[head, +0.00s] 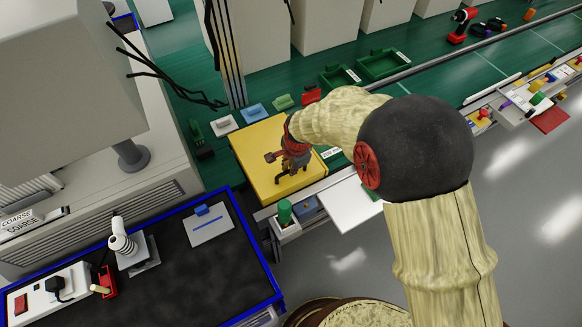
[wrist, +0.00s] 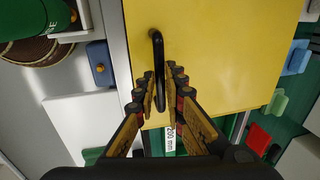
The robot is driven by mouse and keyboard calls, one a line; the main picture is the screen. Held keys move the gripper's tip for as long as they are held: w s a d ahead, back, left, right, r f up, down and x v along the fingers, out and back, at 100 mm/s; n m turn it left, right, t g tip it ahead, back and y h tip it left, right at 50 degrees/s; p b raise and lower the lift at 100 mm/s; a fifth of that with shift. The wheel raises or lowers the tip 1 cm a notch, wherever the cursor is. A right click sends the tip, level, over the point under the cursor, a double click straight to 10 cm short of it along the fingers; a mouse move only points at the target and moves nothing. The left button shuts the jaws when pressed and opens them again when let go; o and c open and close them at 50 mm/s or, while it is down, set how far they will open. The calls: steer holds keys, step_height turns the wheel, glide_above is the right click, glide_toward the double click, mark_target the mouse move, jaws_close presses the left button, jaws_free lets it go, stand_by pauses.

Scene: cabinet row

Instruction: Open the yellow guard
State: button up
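The yellow guard (head: 252,148) is a flat yellow panel at the edge of the green bench, left of centre in the head view. In the wrist view the guard (wrist: 225,50) fills the upper middle, with a black bar handle (wrist: 157,52) near its left edge. My gripper (wrist: 159,84) is open, with one finger on each side of the handle's lower end and a gap visible on both sides. In the head view my gripper (head: 290,168) is over the guard and partly hides the handle. The guard appears closed.
A green cylinder (head: 285,211) and a blue block (head: 306,206) stand beside the guard's near edge. A white panel (head: 345,205) is to the right. Small coloured blocks (head: 253,112) line the guard's far side. Grey floor is open at the right.

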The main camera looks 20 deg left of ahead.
jaws_close()
steer(key=shift+r, duration=0.1)
stand_by(0.4)
